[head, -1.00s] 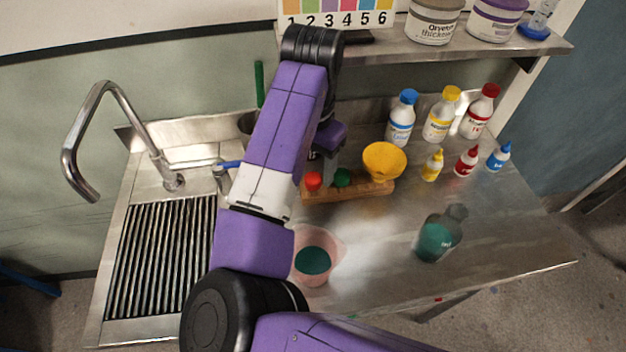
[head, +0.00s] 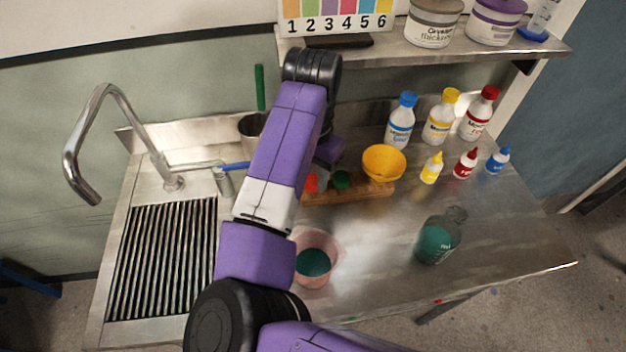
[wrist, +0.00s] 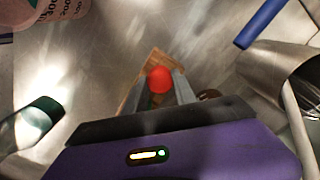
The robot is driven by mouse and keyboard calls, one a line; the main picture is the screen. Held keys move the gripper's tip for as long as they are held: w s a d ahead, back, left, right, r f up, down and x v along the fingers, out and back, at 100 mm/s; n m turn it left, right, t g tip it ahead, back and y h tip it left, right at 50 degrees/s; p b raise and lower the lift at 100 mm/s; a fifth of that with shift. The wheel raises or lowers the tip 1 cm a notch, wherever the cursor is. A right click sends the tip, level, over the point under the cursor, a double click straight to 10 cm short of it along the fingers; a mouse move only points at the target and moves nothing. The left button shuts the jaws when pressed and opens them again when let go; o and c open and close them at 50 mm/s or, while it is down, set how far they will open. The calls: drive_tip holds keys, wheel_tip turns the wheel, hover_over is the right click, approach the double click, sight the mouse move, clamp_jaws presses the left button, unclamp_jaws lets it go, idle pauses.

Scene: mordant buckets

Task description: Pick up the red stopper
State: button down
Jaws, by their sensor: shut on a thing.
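The red stopper (wrist: 160,80) is between the two fingers of my gripper (wrist: 161,88) in the wrist view, and the fingers are shut on it. In the head view the red stopper (head: 311,183) shows at the left end of the wooden rack (head: 350,194), partly hidden by my gripper. The wood also shows just beyond the stopper in the wrist view (wrist: 147,62). I cannot tell whether the stopper is clear of the rack.
A green stopper (head: 342,180) and a yellow bowl (head: 384,162) are close on the right. A pink beaker (head: 318,245) with teal liquid stands in front. A steel pot (head: 249,124) is behind left. Several bottles stand at right, with a teal bottle (head: 437,238) nearer.

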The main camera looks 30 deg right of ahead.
drive_tip(key=shift+r, duration=0.1)
wheel_tip(320, 180, up, 18)
idle(0.7)
idle(0.3)
wheel_tip(320, 180, up, 5)
drive_tip(key=p, duration=0.6)
hover_over(313, 179)
